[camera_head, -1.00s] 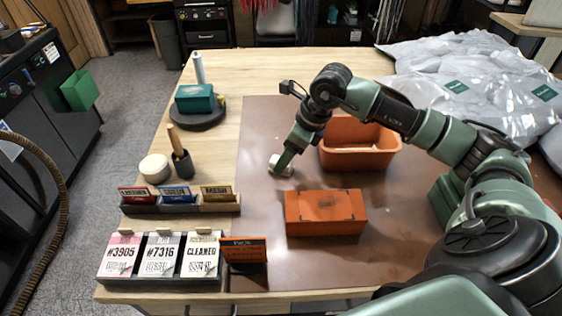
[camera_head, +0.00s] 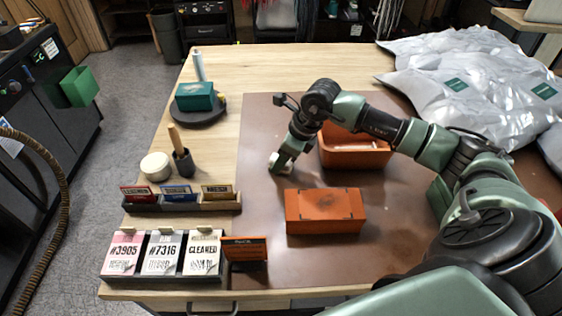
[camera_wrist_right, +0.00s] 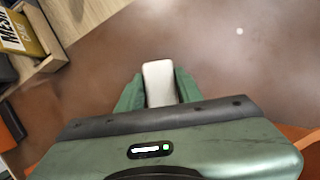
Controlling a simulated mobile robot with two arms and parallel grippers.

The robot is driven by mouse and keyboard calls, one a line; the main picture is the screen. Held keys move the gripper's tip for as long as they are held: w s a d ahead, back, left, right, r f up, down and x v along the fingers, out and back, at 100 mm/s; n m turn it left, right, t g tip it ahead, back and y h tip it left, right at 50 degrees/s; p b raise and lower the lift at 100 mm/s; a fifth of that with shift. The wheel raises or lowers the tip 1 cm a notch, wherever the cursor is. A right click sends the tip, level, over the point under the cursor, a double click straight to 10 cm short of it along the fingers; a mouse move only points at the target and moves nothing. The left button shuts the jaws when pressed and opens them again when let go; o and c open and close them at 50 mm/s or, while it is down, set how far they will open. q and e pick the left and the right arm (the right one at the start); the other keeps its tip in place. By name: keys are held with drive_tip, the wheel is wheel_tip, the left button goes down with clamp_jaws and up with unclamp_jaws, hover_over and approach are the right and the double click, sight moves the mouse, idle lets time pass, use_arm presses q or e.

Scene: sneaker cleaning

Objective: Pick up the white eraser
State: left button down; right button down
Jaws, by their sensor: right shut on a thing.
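The white eraser (camera_wrist_right: 159,82) is a small off-white block between the two green fingers of my right gripper (camera_wrist_right: 158,92) in the right wrist view. In the head view my right gripper (camera_head: 280,161) is shut on the eraser (camera_head: 286,168), left of the orange bin, over the brown mat (camera_head: 262,250). The fingers hide part of the eraser there. I cannot tell for sure whether the eraser touches the mat. My left gripper is not in view.
An orange bin (camera_head: 355,160) stands right of the gripper, partly behind my arm. An orange box (camera_head: 325,211) lies in front. Card holders (camera_head: 180,205), a brush cup (camera_head: 183,163) and a white round jar (camera_head: 155,166) stand left. Silvery bags (camera_head: 470,65) fill the back right.

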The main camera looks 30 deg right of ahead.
drive_tip(key=shift+r, duration=0.1)
wheel_tip(320, 180, up, 20)
drive_tip(key=b, duration=0.2)
